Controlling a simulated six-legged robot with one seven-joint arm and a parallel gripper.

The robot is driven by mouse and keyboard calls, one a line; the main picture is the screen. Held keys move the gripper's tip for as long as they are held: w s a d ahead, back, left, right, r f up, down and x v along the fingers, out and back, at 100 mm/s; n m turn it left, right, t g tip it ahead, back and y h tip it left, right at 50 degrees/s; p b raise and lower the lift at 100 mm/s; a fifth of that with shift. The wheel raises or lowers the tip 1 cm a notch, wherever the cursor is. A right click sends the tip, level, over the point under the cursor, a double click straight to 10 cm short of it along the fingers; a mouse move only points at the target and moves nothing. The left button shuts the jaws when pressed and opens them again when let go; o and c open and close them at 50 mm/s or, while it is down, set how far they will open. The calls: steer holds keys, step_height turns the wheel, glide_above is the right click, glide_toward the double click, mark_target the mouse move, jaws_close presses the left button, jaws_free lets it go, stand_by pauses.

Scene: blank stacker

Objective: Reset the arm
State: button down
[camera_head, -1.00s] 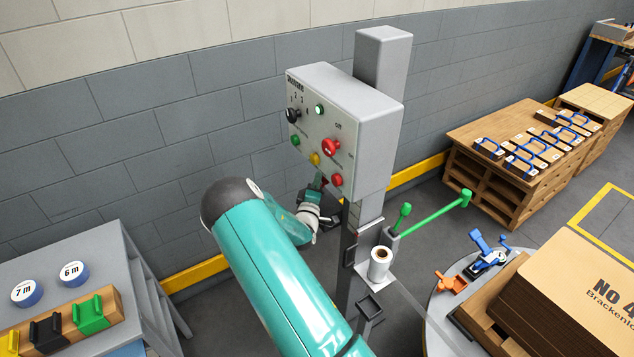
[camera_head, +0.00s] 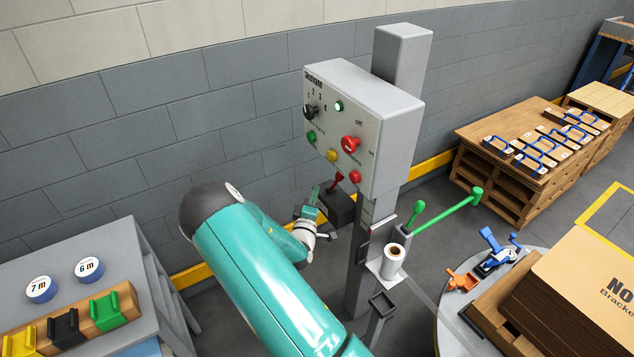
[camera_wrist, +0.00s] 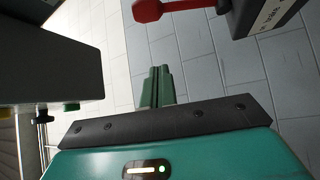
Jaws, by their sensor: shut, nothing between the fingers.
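My gripper (camera_head: 316,194) is in front of and below the control box, left of its post, with nothing held. In the wrist view its green fingers (camera_wrist: 157,86) are together and empty. The grey control box (camera_head: 345,130) has a black knob, a red switch and several coloured buttons on its face. A red lever (camera_head: 337,181) on a black box (camera_head: 340,205) sits under the control box, just right of my gripper and apart from it. The red lever's end (camera_wrist: 165,8) and the black box (camera_wrist: 265,15) also show in the wrist view, at the top.
The grey post (camera_head: 358,270) carries a white roll (camera_head: 392,262) and green handles (camera_head: 450,210). A round table (camera_head: 450,320) with clamps stands at the lower right. A grey bench (camera_head: 125,250) with two labelled discs is at the left. The wall (camera_head: 130,80) is behind.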

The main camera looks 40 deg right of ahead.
steer(key=shift+s+a+f, duration=0.15)
steer(key=shift+s+a, duration=0.3)
steer(key=shift+s, duration=0.05)
steer(key=shift+w, duration=0.15)
